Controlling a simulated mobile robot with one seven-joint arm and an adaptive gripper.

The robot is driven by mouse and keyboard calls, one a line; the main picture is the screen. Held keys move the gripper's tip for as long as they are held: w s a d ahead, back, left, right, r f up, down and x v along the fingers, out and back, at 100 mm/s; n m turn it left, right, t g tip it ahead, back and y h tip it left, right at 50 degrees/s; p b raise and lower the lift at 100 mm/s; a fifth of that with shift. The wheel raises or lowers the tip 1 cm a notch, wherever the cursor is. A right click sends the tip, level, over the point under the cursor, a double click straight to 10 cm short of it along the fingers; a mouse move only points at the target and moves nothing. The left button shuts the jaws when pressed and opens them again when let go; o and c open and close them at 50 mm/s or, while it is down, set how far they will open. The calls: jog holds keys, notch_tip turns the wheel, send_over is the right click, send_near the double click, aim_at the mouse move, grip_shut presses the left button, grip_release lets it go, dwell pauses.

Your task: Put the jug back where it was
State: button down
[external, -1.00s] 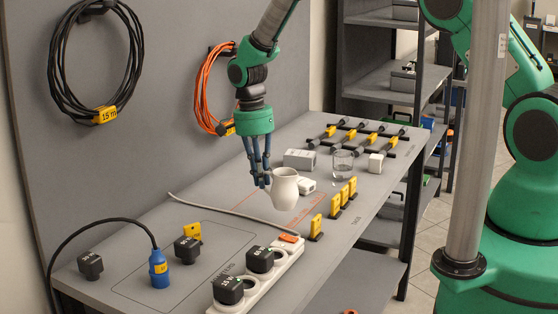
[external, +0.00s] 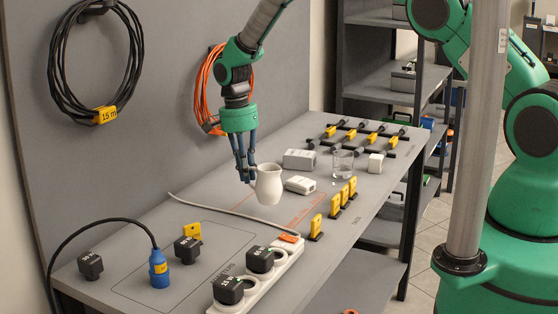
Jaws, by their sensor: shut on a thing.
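The white jug (external: 268,186) is upright in the external view, over the middle of the grey table (external: 215,205). My gripper (external: 247,177) comes down from above on the jug's left side and is shut on it, at the handle side. The fingers partly hide the handle. The jug seems to be held a little above the table top, though the gap under it is hard to judge.
A power strip (external: 285,262) with black plugs, a grey cable (external: 225,214) and yellow-tagged holders (external: 334,205) are in front and right.

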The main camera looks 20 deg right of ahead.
jog(key=w+a+p, duration=0.1)
jog(key=w+a, duration=0.3)
jog(key=w, duration=0.5)
jog(key=shift+a+f, duration=0.2)
jog(key=shift+f, duration=0.25)
jog(key=shift+f+p, duration=0.4)
jog(key=shift+f, duration=1.35)
jog(key=shift+f, duration=0.2)
jog(key=c, duration=1.8)
grip_release()
jog(key=shift+r, duration=0.1)
notch_tip(320, 180, up, 12)
jog(key=w+a+b, duration=0.1)
jog(key=shift+b, duration=0.3)
jog(key=shift+w, duration=0.1)
